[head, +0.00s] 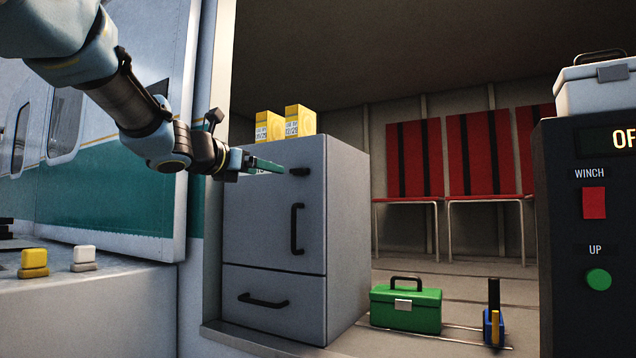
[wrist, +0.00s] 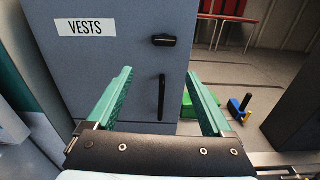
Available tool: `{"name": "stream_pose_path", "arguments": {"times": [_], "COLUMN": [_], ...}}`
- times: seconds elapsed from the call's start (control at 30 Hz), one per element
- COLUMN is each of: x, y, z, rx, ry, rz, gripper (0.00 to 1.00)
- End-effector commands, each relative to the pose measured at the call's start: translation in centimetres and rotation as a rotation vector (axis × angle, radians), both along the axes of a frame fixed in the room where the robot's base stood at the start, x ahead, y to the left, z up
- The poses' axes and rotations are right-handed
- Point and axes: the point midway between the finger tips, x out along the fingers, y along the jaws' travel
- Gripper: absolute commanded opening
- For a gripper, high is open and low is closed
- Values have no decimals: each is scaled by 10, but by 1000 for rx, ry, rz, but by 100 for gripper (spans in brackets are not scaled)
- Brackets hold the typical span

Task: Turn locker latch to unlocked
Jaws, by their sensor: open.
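The grey locker (head: 260,215) stands in the middle of the head view. Its small black latch (head: 301,172) is near the top right of the upper door and lies about horizontal. The latch also shows in the wrist view (wrist: 164,40), ahead of the fingertips and between their lines. My gripper (head: 278,166) has green fingers and is beside the latch in the head view. In the wrist view my gripper (wrist: 160,74) is open, with nothing between its fingers. The latch looks apart from both fingers; the exact gap is hard to tell.
A black vertical door handle (head: 297,228) sits below the latch, and a drawer handle (head: 263,300) lower down. Yellow boxes (head: 270,127) stand on the locker. A green toolbox (head: 406,308) is on the floor at right. A dark winch panel (head: 590,230) stands at far right.

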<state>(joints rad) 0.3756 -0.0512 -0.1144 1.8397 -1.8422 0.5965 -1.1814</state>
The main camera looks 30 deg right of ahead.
Motion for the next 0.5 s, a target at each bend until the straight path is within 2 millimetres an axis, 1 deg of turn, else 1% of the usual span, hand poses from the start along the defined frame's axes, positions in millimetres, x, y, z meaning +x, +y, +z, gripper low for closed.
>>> {"name": "stream_pose_path", "arguments": {"times": [0.03,0.1,0.23,0.5], "x": [-1,-1,6,30], "y": [-3,-6,-17,-61], "z": [6,12,14,14], "rx": [-33,-57,-59,-56], "ry": [13,26,29,29], "rz": [-2,-3,-3,-4], "gripper": [85,85,85,85]}}
